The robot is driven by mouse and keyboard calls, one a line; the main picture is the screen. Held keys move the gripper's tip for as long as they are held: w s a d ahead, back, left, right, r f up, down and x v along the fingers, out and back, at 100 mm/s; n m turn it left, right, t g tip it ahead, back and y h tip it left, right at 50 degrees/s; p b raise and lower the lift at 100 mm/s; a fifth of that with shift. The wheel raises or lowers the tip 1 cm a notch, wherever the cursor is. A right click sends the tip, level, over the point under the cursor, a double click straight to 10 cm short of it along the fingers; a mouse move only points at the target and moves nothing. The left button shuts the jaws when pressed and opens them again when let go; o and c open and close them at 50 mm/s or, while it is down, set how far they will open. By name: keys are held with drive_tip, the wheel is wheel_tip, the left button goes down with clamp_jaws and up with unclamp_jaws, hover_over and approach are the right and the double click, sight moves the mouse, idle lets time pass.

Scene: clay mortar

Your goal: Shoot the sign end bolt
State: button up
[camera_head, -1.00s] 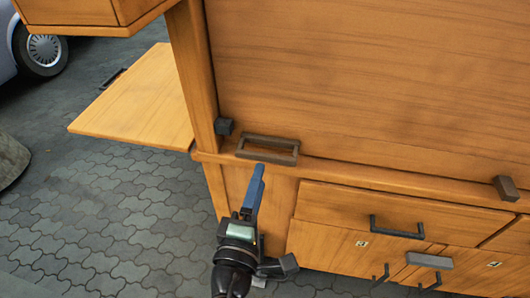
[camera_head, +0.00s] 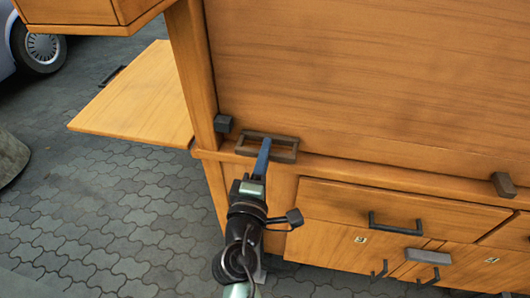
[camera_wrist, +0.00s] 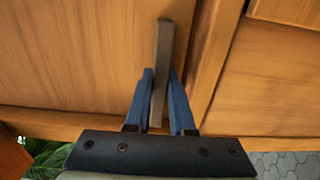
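A dark brown rectangular loop (camera_head: 283,156) sits on the ledge at the lower left corner of the big wooden panel. It looks like the bolt, but I cannot be sure. My gripper (camera_head: 263,146) reaches it from the front, its blue fingers over the loop's near bar. In the wrist view a grey-brown bar (camera_wrist: 163,55) stands upright between the two fingers of my gripper (camera_wrist: 160,72). The fingers are open, one on each side of the bar, with narrow gaps.
A small dark block (camera_head: 224,123) is just left of the loop, and another block (camera_head: 503,185) is far right. Drawers with dark handles (camera_head: 396,224) lie below the ledge. A wooden flap (camera_head: 140,95) juts out left over grey paving (camera_head: 110,205).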

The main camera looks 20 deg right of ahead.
clamp_jaws()
idle(1.0)
